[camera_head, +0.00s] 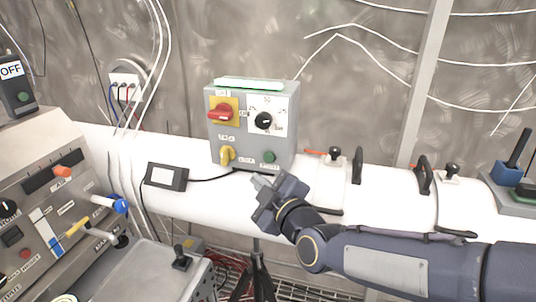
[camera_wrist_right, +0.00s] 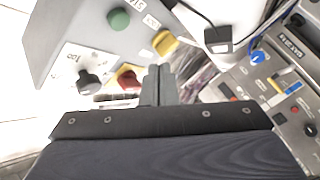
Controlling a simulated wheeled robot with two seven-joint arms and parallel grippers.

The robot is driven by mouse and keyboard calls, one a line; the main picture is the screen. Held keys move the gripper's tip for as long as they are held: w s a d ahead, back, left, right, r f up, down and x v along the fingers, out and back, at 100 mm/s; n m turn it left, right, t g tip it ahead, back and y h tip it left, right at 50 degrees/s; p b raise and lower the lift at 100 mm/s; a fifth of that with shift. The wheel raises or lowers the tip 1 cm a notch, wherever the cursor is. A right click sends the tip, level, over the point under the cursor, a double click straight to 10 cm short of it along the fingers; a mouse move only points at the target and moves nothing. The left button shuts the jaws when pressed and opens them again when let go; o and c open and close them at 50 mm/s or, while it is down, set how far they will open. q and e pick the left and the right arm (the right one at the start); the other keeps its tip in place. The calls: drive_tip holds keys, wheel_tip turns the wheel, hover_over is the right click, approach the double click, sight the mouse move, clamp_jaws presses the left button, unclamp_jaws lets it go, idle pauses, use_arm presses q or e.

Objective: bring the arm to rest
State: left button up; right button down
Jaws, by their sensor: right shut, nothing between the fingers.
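My right arm comes in from the right in the head view, and its gripper (camera_head: 264,182) is in front of the lower edge of the grey control box (camera_head: 222,153). The gripper is shut and empty. In the right wrist view the closed fingers (camera_wrist_right: 158,85) point toward the box (camera_wrist_right: 75,30), which looks turned over. The box carries a red rotary switch (camera_head: 221,112), a black knob (camera_head: 264,121), a yellow switch (camera_head: 227,155) and a green button (camera_head: 269,157). I cannot tell the exact gap between fingers and box. My left gripper is not in view.
A white pipe (camera_head: 330,185) runs across behind the arm, with black handles (camera_head: 357,165) on it. A small display (camera_head: 166,176) lies left of the box. A sloped console (camera_head: 40,195) with levers fills the left. A black tripod (camera_head: 257,272) stands below.

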idle(0.5)
drive_tip(key=s+d+f+m+g+h, duration=0.1)
drive_tip(key=s+d+f+m, duration=0.15)
drive_tip(key=d, duration=0.25)
drive_tip(key=s+d+f+m+g, duration=0.2)
drive_tip(key=s+d+m, duration=0.1)
drive_tip(key=d, duration=0.1)
drive_tip(key=s+d+f+m+g+h, duration=0.1)
drive_tip(key=s+d+f+m, duration=0.15)
drive_tip(key=d, duration=0.25)
drive_tip(key=s+d+f+m+g+h, duration=0.1)
drive_tip(key=s+d+f+m+g, duration=0.1)
drive_tip(key=s, duration=0.7)
drive_tip(key=s+d+f+m+g+h, duration=0.1)
drive_tip(key=s+d+f+m+g, duration=0.2)
drive_tip(key=s+m, duration=0.4)
wheel_tip(320, 180, down, 3)
drive_tip(key=s+d, duration=0.1)
drive_tip(key=s, duration=0.1)
drive_tip(key=shift+s+d+r+g, duration=0.15)
drive_tip(key=shift+s+d+g, duration=0.05)
drive_tip(key=shift+s+g, duration=0.15)
